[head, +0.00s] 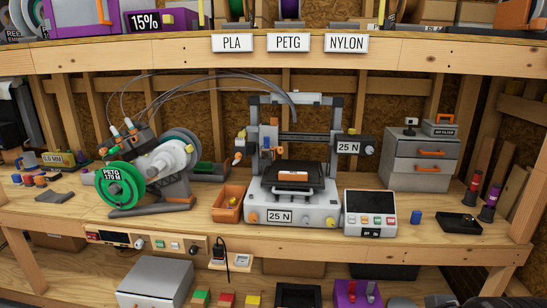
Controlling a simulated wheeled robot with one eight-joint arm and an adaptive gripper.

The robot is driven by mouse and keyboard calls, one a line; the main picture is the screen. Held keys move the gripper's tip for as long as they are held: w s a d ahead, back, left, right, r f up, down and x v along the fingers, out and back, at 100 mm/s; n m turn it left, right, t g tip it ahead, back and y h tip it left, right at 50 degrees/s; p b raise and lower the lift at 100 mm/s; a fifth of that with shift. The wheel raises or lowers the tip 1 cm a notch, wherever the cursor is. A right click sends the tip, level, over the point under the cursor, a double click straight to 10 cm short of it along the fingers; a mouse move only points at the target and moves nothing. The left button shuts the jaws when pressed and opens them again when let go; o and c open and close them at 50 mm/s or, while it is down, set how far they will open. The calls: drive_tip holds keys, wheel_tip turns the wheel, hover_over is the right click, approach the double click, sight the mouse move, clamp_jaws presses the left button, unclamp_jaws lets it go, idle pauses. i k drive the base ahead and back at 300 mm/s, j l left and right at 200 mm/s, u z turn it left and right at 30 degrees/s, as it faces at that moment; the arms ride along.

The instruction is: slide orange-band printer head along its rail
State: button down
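A desktop printer (292,207) with a grey and black upright frame stands on the workbench in the head view. Its dark horizontal rail (308,139) spans the frame. A small print head (268,140) with blue and orange parts sits near the left end of the rail. The orange band itself is too small to make out clearly. A black bed (293,176) lies below. My gripper is not in view.
A spool stand (166,160) with a green spool is left of the printer, with tubes arching above. An orange bin (228,203) and a control panel (370,213) flank the printer closely. A shelf (190,52) overhangs the bench (150,224).

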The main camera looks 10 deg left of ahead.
sight(271, 129)
drive_tip(key=i+j, duration=0.1)
drive_tip(key=i, duration=0.4)
drive_tip(key=i+j, duration=0.15)
drive_tip(key=i, duration=0.35)
drive_tip(key=k+j+u, duration=0.1)
drive_tip(key=i+l, duration=0.1)
